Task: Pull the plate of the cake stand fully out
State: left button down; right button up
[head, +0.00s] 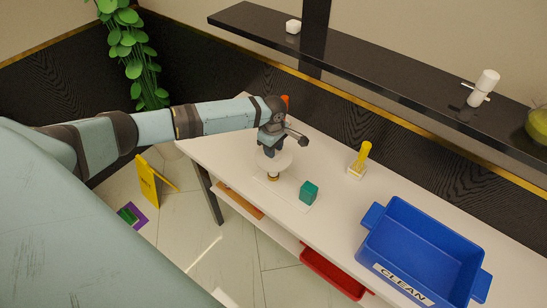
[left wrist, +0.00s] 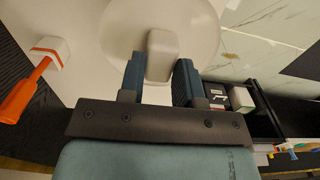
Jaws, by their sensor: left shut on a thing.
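The cake stand's round white plate (head: 285,160) sits on a short gold stem (head: 273,178) over a pale flat base on the white table. In the left wrist view the plate (left wrist: 115,35) fills the top middle, with a pale block-like knob (left wrist: 162,50) on it. My left gripper (head: 268,150) is above the plate, pointing down. Its two fingers (left wrist: 160,78) stand on either side of the knob and are shut on it. A teal block (head: 309,191) is at the right end of the pale base. My right gripper is not in view.
A blue bin marked CLEAN (head: 385,240) stands at the table's right. A yellow-handled block (head: 358,160) is behind, right of the stand. An orange-handled white block (left wrist: 50,50) is left in the wrist view. A black shelf (head: 390,70) runs above the back. A red tray (head: 330,272) is below.

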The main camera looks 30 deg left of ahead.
pick_arm(q)
jog(key=shift+r, duration=2.45)
jog(key=shift+r, duration=0.15)
jog(key=shift+r, duration=1.85)
